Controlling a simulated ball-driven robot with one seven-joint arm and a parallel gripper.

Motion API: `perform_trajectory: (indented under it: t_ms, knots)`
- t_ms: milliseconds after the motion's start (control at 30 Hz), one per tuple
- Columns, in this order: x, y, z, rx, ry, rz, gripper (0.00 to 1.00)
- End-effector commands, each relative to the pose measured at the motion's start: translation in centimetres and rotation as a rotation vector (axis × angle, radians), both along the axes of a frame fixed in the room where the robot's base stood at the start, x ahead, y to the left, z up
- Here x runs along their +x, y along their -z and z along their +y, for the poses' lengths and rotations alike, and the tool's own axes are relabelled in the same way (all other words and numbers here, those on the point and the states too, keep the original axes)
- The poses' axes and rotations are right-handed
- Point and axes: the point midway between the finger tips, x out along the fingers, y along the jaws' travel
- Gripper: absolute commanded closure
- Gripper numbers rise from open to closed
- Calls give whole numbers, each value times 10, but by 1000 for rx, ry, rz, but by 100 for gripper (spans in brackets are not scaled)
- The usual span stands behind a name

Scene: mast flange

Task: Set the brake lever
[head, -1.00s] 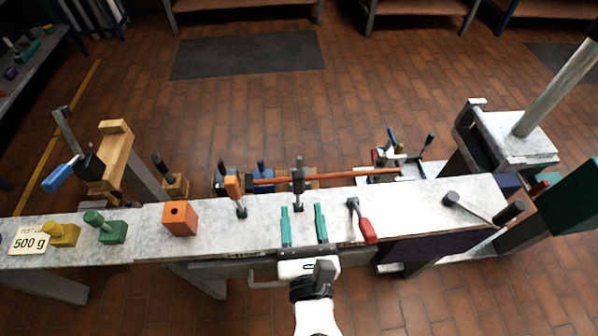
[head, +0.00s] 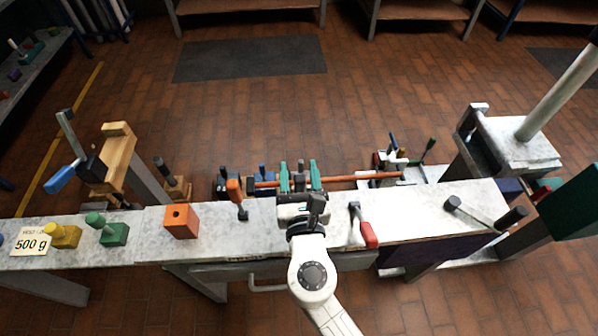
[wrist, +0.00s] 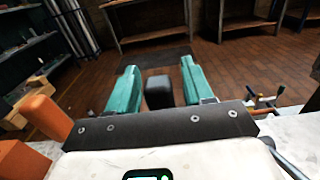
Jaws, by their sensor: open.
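My gripper (head: 299,166) is open, with its two teal fingers pointing away over the far edge of the bench. A black-handled lever (head: 300,182) stands upright on the bench, its handle between the fingers. In the wrist view its dark grip (wrist: 158,91) shows between my open fingers (wrist: 158,78), with a gap on each side. The lever's base is hidden behind my gripper. An orange-handled lever (head: 234,190) stands to the left. A red-handled lever (head: 368,234) lies to the right, leaning to the near edge. I cannot tell from any label which one is the brake lever.
An orange block (head: 181,222) with a hole sits on the bench (head: 340,203) left of the levers. A black-handled lever (head: 512,217) is at the right end. An orange-red bar (head: 345,179) runs behind the bench.

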Motion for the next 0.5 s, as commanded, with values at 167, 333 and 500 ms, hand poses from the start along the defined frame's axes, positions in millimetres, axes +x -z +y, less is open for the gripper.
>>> perform_trajectory:
  t_ms: [167, 333, 500]
  knots:
    - [0, 0, 0, 0, 0, 0, 58]
    - [0, 0, 0, 0, 0, 0, 74]
    - [0, 0, 0, 0, 0, 0, 90]
